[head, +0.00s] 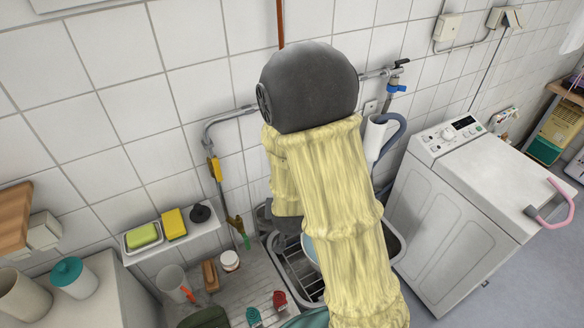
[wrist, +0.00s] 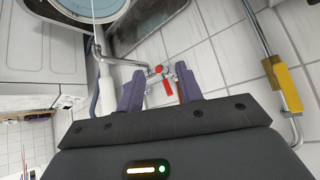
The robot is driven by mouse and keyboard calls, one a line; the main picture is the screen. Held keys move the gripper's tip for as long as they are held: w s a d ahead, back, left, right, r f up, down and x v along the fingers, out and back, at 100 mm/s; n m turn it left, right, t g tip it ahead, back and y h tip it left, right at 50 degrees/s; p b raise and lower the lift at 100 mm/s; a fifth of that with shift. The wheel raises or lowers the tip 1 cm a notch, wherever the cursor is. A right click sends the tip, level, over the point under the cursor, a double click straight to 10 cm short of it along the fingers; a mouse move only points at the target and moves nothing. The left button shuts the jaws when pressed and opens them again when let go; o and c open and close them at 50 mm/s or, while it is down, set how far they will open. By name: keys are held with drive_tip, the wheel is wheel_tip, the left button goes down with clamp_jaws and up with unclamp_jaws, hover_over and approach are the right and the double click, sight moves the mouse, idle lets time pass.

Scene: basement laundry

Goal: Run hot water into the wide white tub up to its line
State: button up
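The tub (wrist: 88,8) shows only in part at the top left of the wrist view, a round vessel with a bluish inside; its fill line is not visible. In the head view a pale blue edge (head: 308,248) shows beside my arm over the sink. A chrome tap spout (wrist: 128,62) reaches toward the tub, and a thin pale stream (wrist: 93,20) runs from its end. A red tap handle (wrist: 168,87) lies between the fingers of my gripper (wrist: 160,88), which are apart; contact is unclear. My arm hides the gripper and tap in the head view.
The sink (head: 298,270) lies under my arm. A washing machine (head: 460,205) stands right. A shelf (head: 185,235) with sponges is on the left wall, above a draining board holding a jug (head: 172,282) and small items. A pipe with a yellow part (wrist: 290,80) runs close beside my gripper.

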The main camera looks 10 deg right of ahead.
drive_tip(key=s+d+r+n+g, duration=0.1)
drive_tip(key=s+r+g, duration=0.1)
drive_tip(key=s+r, duration=0.2)
drive_tip(key=s+d+r+n+g+y, duration=0.1)
drive_tip(key=s+d+r+n+g, duration=0.1)
drive_tip(key=s, duration=0.6)
drive_tip(key=shift+s+d+r+g, duration=0.25)
drive_tip(key=shift+s+r+g, duration=0.05)
drive_tip(key=shift+r+g, duration=0.6)
